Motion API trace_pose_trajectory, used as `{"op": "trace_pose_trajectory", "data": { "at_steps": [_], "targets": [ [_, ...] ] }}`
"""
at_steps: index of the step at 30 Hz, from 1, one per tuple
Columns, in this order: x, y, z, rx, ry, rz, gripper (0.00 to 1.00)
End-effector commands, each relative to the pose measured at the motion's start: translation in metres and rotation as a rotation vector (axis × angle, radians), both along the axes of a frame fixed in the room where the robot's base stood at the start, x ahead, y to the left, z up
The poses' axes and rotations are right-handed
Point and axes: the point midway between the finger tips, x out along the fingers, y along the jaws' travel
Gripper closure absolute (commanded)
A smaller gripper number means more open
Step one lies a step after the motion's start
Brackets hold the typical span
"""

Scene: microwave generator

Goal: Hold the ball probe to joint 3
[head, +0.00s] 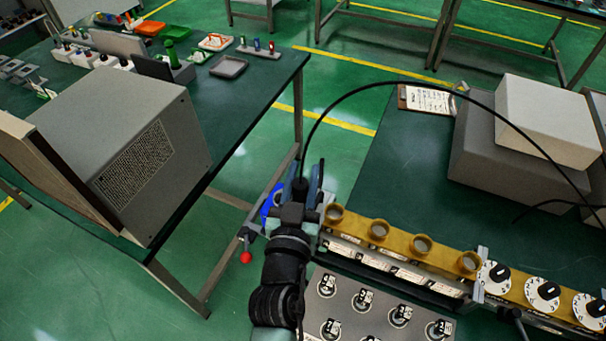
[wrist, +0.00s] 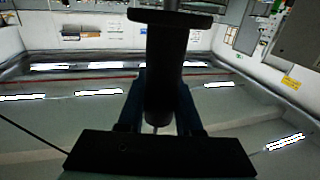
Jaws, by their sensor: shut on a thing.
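My gripper (head: 309,182) is shut on the ball probe (head: 301,188), a dark handle with a black cable rising from it. In the wrist view the probe (wrist: 164,75) is a thick black cylinder between the dark blue fingers of my gripper (wrist: 163,112). The probe's ball tip is hidden in the head view. A brass bar (head: 400,243) with several round open ports runs along the right bench. My gripper is beside its left end, near the leftmost port (head: 335,212). The port labels are too small to read, so I cannot tell which is joint 3.
White dials (head: 543,292) continue the bar to the right. A grey panel of switches (head: 372,312) lies in front. Grey and white boxes (head: 545,122) and a clipboard (head: 427,100) sit behind. A large grey oven-like box (head: 125,150) stands on the left bench. The cable arches over the right bench.

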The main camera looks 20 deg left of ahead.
Motion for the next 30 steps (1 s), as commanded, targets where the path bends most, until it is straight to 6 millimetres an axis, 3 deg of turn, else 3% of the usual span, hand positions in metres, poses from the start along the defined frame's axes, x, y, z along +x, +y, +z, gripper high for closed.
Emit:
{"op": "trace_pose_trajectory", "data": {
  "at_steps": [1,16,30],
  "targets": [
    [0.0,0.0,0.011,0.001,-0.002,0.0,1.0],
    [0.0,0.0,0.061,0.001,-0.003,0.0,1.0],
    [0.0,0.0,0.065,0.001,-0.002,0.001,1.0]
  ]
}}
